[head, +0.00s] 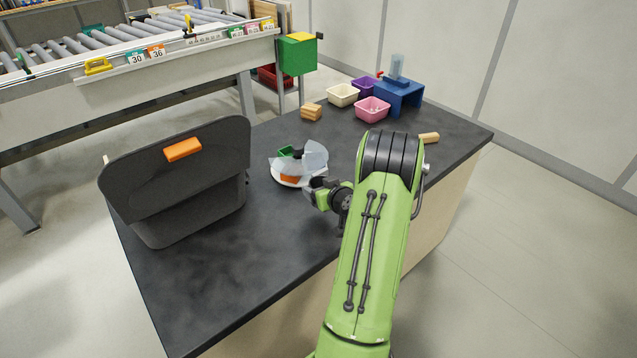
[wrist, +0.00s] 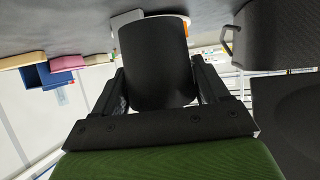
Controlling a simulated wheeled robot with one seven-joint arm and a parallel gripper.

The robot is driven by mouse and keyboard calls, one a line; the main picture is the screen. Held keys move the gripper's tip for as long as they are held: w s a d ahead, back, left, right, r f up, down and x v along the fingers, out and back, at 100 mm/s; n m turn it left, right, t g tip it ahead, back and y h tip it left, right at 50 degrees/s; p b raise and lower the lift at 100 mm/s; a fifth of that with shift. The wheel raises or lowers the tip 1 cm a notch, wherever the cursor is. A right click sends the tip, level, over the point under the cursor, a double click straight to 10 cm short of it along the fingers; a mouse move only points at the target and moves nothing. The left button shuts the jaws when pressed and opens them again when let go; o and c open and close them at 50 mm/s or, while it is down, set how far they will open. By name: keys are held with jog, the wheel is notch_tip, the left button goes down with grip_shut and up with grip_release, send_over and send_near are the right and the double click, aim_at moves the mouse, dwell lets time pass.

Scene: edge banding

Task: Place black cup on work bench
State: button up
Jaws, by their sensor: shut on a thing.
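My gripper (wrist: 155,88) is shut on a black cup (wrist: 153,60), which sits between the two fingers in the wrist view. In the head view, my gripper (head: 320,193) is over the dark work bench (head: 235,270), beside a white round dish (head: 287,181). The cup is not clearly visible in the head view. The bench top also shows along the upper edge of the wrist view (wrist: 60,22). I cannot tell whether the cup touches the bench.
The dish holds an orange piece and a translucent curved piece (head: 302,158). A large dark grey bin (head: 185,190) with an orange tab stands at left. A wooden block (head: 311,112), small bins (head: 372,108) and a blue stand (head: 400,95) are at the back. The front-left bench is clear.

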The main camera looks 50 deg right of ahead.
notch_tip(320, 180, down, 5)
jog(key=shift+w+f+b, duration=0.15)
jog(key=shift+f+b, duration=0.05)
jog(key=shift+b, duration=0.1)
jog(key=shift+f, duration=0.15)
jog(key=o, duration=1.1)
jog(key=shift+c, duration=0.2)
